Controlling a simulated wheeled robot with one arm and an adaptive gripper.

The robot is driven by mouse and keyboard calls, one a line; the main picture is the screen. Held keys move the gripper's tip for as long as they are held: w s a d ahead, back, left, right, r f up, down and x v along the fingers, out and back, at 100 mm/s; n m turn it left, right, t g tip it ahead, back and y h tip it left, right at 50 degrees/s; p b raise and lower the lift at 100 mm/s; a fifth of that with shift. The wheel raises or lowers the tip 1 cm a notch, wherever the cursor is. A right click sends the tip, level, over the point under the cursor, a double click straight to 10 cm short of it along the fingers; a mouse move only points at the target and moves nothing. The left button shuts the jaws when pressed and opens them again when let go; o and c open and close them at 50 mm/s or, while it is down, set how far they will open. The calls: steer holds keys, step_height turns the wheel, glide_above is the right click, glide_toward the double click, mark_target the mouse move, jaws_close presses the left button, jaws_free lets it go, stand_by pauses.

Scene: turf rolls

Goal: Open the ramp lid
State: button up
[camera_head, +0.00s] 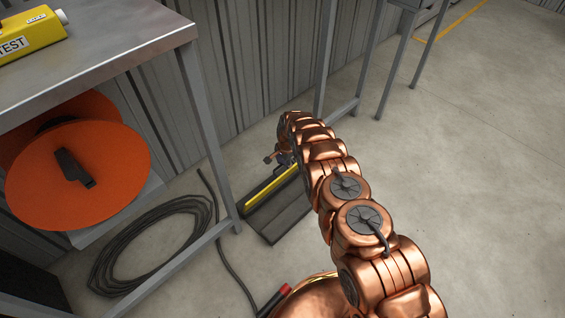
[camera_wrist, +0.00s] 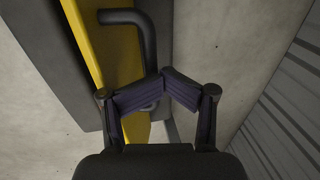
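The ramp lid shows in the head view as a dark grey low slab with a yellow edge strip (camera_head: 268,188), on the floor beside the bench leg. In the wrist view the yellow strip (camera_wrist: 95,55) runs down the left, with a black bar handle (camera_wrist: 148,42) bent out from it. My gripper (camera_wrist: 164,77) has its two fingertips together over the handle's lower part. The left finger hides some of the handle. I cannot see the handle held between the fingers. In the head view my arm mostly hides the gripper.
A metal bench (camera_head: 110,50) stands at the left with a yellow labelled case (camera_head: 30,32) on it and orange reels (camera_head: 80,175) below. A coiled black cable (camera_head: 150,240) lies on the floor. A corrugated wall (camera_head: 245,70) is behind. The floor at right is clear.

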steer(key=shift+w+d+r, duration=0.1)
steer(key=shift+d+r, duration=0.1)
steer(key=shift+r, duration=1.65)
step_height(320, 180, up, 8)
steer(key=s+d, duration=0.1)
steer(key=shift+s+d+r, duration=0.15)
steer(key=shift+s, duration=0.15)
steer(key=shift+c, duration=0.2)
